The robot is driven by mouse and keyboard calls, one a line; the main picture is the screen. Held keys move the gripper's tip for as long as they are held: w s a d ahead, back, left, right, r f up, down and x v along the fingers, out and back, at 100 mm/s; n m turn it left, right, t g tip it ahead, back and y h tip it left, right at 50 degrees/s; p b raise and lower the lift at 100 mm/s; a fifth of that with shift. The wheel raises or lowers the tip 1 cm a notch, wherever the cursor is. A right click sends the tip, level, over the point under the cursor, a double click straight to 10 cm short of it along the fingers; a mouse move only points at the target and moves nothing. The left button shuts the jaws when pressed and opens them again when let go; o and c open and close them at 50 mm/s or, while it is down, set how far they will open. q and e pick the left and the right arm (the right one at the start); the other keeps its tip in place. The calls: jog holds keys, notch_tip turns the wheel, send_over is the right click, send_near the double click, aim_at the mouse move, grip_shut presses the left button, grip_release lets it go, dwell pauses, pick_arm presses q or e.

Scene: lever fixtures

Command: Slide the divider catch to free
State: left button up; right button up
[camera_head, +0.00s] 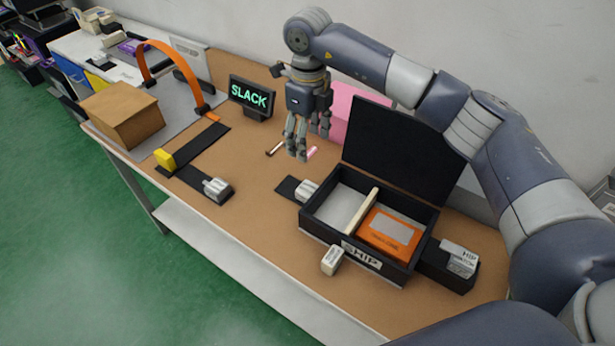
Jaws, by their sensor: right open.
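A black open box (318,226) marked SHIP stands on the bench, its lid (400,150) raised. A pale wooden divider (357,212) splits it into an empty-looking left compartment and a right one holding an orange package (388,236). A white grip on a black plate (306,190) sits at its left side, and a small white block (332,261) at its front. I cannot tell which is the divider catch. My right gripper (308,146) is open, pointing down behind and left of the box, apart from it. My left gripper is not in view.
A black and white fixture (460,262) stands right of the box. To the left are a black track (197,155) with yellow and white blocks, an orange arch (176,55), a cardboard box (122,114) and a SLACK display (251,96). Bare bench lies between track and box.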

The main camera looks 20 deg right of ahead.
jog(key=b, duration=0.6)
send_over(308, 188)
notch_tip(308, 188, down, 6)
notch_tip(308, 188, down, 10)
jog(key=shift+p, duration=0.65)
jog(key=shift+f, duration=0.85)
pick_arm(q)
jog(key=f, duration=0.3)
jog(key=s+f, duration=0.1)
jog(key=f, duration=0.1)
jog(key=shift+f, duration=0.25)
pick_arm(e)
jog(key=shift+c, duration=0.5)
